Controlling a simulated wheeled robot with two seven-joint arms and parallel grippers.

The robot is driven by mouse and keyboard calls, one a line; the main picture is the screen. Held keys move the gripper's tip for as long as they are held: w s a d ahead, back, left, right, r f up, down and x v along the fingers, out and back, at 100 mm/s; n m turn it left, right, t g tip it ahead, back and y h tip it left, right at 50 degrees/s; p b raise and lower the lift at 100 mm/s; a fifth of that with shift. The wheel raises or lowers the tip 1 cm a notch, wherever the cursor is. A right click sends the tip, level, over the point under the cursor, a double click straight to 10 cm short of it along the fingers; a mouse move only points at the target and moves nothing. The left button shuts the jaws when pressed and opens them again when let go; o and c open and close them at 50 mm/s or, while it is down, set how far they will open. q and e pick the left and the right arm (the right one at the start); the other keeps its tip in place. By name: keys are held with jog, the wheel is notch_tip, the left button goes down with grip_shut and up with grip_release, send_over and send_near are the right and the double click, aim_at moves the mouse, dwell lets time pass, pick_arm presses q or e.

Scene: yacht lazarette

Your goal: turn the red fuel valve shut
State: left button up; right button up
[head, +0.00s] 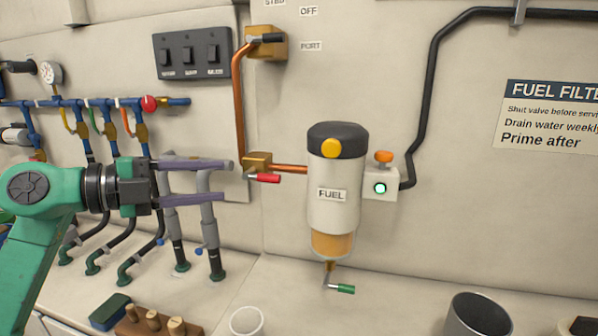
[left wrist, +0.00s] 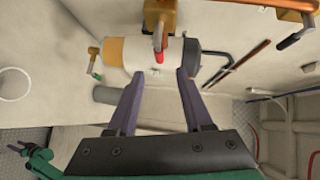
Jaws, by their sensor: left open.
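The red fuel valve lever (head: 264,178) sticks out from a brass valve body (head: 256,162) on the copper pipe left of the filter, pointing right, roughly along the pipe. My left gripper (head: 231,182) is open and empty, its two purple fingers pointing right at the valve, with their tips just short of it. In the left wrist view the red lever (left wrist: 159,56) shows ahead of the gap between the open fingertips (left wrist: 160,75), apart from both. The brass body (left wrist: 160,14) is at the top there.
The fuel filter canister (head: 335,195) stands right of the valve, with a green drain lever (head: 341,288) below. A white box (head: 381,184) with a green light is beside it. Cups (head: 247,321) stand in front.

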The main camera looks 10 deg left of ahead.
aim_at(264, 177)
pick_arm(q)
jog(key=p+x, duration=0.5)
jog(key=x, duration=0.8)
jog(key=shift+r, duration=0.1)
jog(key=shift+w+d+f, duration=0.25)
jog(key=shift+w+d, duration=0.05)
jog(key=shift+d, duration=0.05)
grip_shut()
dwell(0.4)
